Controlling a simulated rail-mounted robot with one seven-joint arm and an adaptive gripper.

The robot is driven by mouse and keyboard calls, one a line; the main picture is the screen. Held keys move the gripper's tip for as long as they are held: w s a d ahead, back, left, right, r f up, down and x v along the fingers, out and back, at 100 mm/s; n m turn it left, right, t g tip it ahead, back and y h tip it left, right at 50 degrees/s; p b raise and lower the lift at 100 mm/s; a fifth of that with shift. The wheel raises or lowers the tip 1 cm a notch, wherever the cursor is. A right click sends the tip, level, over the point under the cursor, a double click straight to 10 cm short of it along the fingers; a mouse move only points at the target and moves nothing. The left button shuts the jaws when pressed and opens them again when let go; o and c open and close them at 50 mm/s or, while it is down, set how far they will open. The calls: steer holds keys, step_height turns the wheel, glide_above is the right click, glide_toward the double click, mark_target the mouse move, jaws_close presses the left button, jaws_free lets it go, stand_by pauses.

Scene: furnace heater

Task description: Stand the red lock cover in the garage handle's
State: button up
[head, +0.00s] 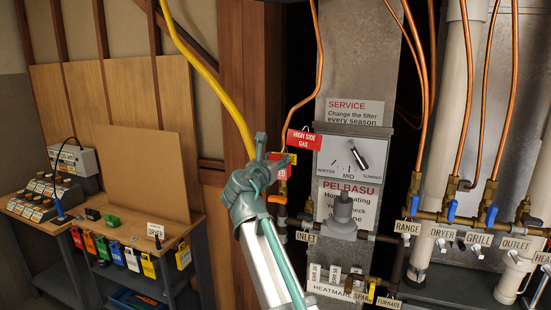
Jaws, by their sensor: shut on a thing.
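My gripper (261,150) is in the middle of the head view, reaching up in front of the wooden post. It is shut on a small red piece (275,156) at its fingertips, which looks like the red lock cover. The fingers hide part of it, and its tilt cannot be told. Just right of it are a small red-and-yellow fitting and an orange handle (277,199) on the copper gas line. No label reading "garage" can be made out, so which handle is the garage one cannot be told.
A red "High side gas" tag (304,139) hangs close to the right of my gripper. The grey furnace panel with a dial (351,158) stands behind. Labelled pipes with blue handles (451,211) are at right. A workbench (130,236) with several coloured tags stands left.

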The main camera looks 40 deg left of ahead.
steer(key=shift+f+b, duration=0.5)
steer(key=shift+f, duration=2)
steer(key=shift+p, duration=0.85)
steer(key=shift+f+b, duration=0.75)
steer(key=shift+f, duration=1.25)
steer(key=shift+p, duration=0.45)
stand_by(2.1)
